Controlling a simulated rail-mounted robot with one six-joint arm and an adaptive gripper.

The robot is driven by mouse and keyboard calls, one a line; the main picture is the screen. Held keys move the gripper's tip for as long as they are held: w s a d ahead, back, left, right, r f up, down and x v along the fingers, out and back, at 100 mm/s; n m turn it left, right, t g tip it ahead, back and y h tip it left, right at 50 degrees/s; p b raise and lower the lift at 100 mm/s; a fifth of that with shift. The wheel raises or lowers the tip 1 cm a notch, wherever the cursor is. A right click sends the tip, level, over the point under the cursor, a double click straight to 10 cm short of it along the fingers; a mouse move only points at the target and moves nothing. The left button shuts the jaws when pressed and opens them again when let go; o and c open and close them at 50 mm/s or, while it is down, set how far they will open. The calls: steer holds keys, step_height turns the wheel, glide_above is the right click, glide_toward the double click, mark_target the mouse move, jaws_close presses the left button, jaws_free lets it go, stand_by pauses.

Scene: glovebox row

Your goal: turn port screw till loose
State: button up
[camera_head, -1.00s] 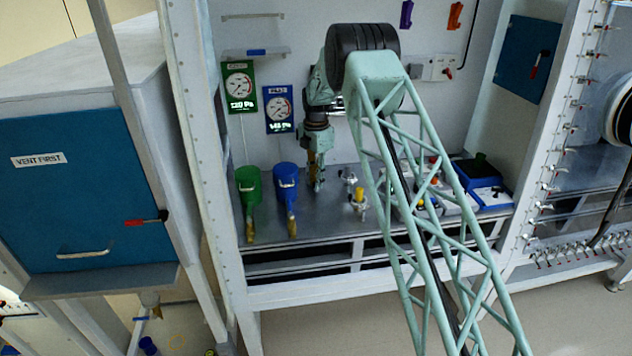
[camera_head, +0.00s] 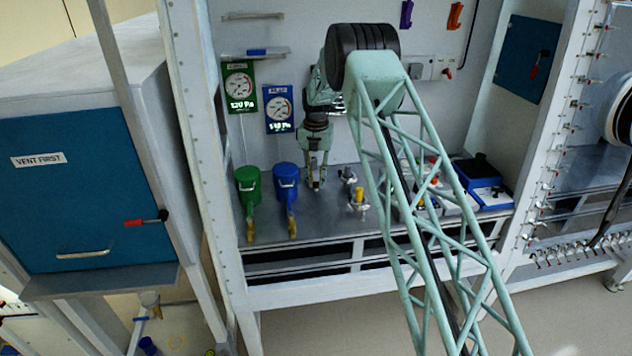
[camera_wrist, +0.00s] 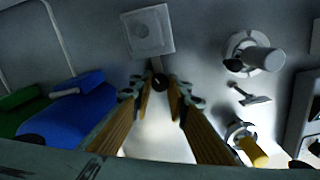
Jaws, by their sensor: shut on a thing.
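My gripper (camera_head: 315,184) points down at the bench, just right of the blue canister. How far the screw is threaded in cannot be seen. In the head view the screw is too small to make out at the fingertips.
The blue canister (camera_head: 286,178) and the green canister (camera_head: 248,185) stand to the left. Fittings with a grey knob (camera_wrist: 262,59) and a yellow knob (camera_wrist: 253,152) stand close on the right. Two gauges (camera_head: 278,108) hang on the back wall.

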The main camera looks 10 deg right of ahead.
mark_target(316, 183)
steer(key=shift+n, duration=0.9)
steer(key=o, duration=0.8)
steer(key=shift+o, duration=0.2)
steer(key=shift+r, duration=0.1)
step_height(316, 183, up, 12)
stand_by(0.5)
